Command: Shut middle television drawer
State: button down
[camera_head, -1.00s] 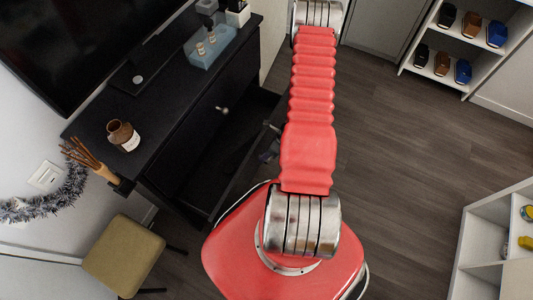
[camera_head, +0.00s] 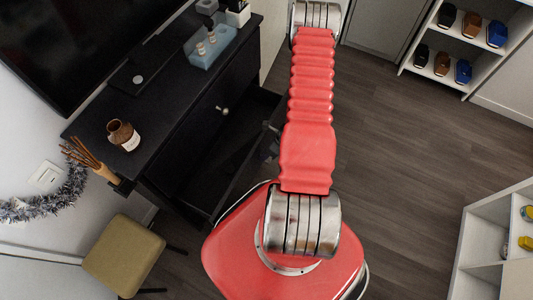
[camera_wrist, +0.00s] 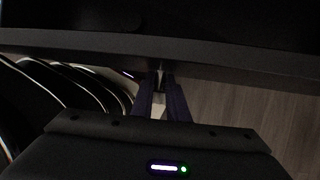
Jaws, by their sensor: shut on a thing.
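The black television cabinet (camera_head: 185,100) stands along the left wall. One drawer (camera_head: 236,179) is pulled out below its top part, with its dark inside showing. I cannot tell from this angle which drawer in the stack it is. My gripper (camera_wrist: 161,88) reaches the drawer's front edge (camera_wrist: 75,43) in the wrist view. Its fingers are closed around a small pale piece at that edge, apparently the drawer's handle (camera_wrist: 160,72). In the head view my arm and base hide most of the gripper and part of the drawer front.
A round knob (camera_head: 222,109) sits on the closed front above. A tan stool (camera_head: 123,256) is at lower left. Bare floor (camera_head: 420,150) lies to the right.

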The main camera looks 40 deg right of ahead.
jog(key=shift+d, duration=0.15)
jog(key=w+a, duration=0.4)
jog(key=w, duration=0.8)
jog(key=shift+w, duration=0.1)
jog(key=c, duration=2.1)
grip_release()
jog(key=o, duration=0.4)
jog(key=shift+a, duration=0.2)
